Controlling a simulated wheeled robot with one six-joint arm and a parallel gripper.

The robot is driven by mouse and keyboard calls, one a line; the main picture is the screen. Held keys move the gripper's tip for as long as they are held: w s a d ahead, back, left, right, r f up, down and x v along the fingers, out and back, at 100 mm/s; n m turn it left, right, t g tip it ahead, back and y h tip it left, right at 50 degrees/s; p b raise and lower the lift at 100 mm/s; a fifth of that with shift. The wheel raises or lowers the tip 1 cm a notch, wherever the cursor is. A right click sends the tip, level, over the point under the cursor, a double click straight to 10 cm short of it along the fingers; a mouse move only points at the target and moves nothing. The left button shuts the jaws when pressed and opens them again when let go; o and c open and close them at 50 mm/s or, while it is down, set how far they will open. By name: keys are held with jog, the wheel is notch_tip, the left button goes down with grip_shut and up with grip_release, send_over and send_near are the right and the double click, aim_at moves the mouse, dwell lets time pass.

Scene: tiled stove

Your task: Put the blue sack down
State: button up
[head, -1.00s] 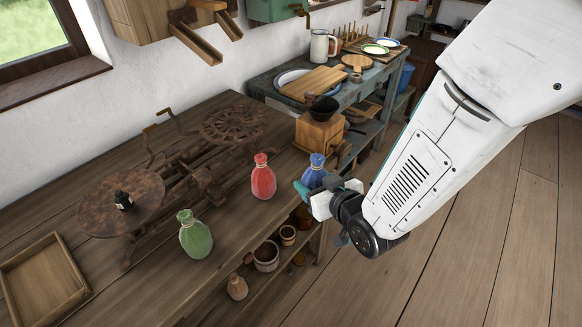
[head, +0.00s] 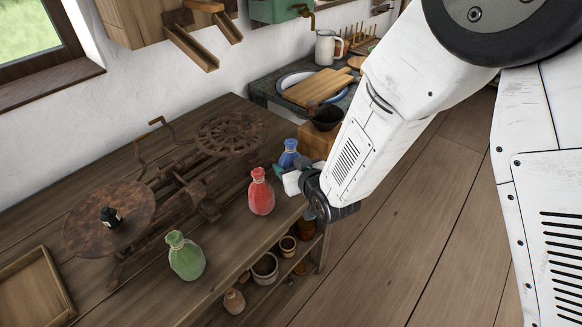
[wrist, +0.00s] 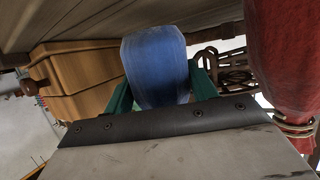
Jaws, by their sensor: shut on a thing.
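The blue sack (head: 288,152) is in my gripper (head: 284,170), behind the red sack in the head view. In the wrist view the blue sack (wrist: 156,66) sits between the two green fingers, which are shut on it. The red sack (head: 261,192) stands upright on the wooden table (head: 215,130), close to my gripper; its side fills the right edge of the wrist view (wrist: 285,60). The green sack (head: 186,257) stands nearer the front. Whether the blue sack's base touches the table is hidden.
A rusty balance scale (head: 110,215) with a small dark weight (head: 111,217) fills the table's middle. A wooden tray (head: 35,290) is at the lower left. A wooden grinder (head: 318,140) stands behind my gripper. Pots sit on the shelf below.

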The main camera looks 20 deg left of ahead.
jog(key=shift+f, duration=0.75)
jog(key=shift+f, duration=0.1)
jog(key=o, duration=1.2)
jog(key=v, duration=1.2)
jog(key=shift+s, duration=0.1)
